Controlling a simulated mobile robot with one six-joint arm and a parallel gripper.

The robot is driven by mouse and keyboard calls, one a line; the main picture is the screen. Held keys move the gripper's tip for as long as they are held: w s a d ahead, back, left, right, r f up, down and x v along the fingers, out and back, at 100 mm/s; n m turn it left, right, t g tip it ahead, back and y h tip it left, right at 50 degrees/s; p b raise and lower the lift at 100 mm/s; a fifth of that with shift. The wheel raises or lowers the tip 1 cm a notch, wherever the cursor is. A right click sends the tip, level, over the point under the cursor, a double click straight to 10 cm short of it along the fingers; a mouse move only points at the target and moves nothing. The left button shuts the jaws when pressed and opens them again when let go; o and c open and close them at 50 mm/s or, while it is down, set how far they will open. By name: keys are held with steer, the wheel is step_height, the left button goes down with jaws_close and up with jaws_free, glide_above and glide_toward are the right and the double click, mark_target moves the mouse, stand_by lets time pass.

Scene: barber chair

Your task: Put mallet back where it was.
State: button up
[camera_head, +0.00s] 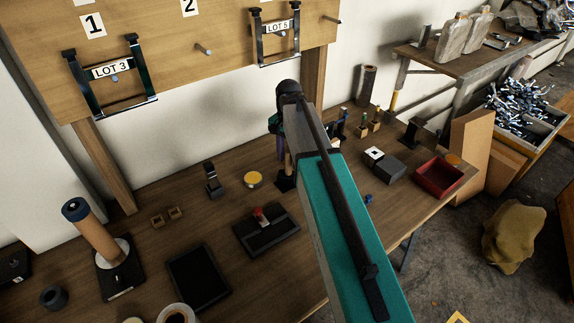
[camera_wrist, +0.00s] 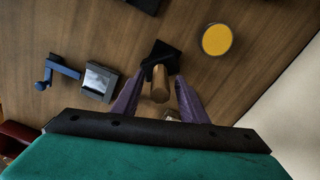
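A short wooden cylinder (camera_wrist: 160,84), which may be the mallet's handle, rises from a black square base on the bench; I cannot tell for sure that it is the mallet. In the head view its lower part (camera_head: 288,166) shows just above the black base (camera_head: 286,183). My gripper's purple fingers (camera_wrist: 160,80) stand one on each side of the cylinder in the wrist view, with a gap visible on both sides. The gripper (camera_head: 276,124) is partly hidden by my arm in the head view.
A yellow round tin (camera_head: 253,179) stands left of the base. A tan cylinder with a dark blue top (camera_head: 92,232) leans on a black stand. A red tray (camera_head: 440,179) and a dark box (camera_head: 387,168) lie to the right. The board (camera_head: 200,30) hangs behind the bench.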

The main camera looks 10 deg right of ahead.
steer(key=shift+r+b, duration=0.7)
steer(key=shift+r, duration=3.45)
steer(key=shift+s+f, duration=0.1)
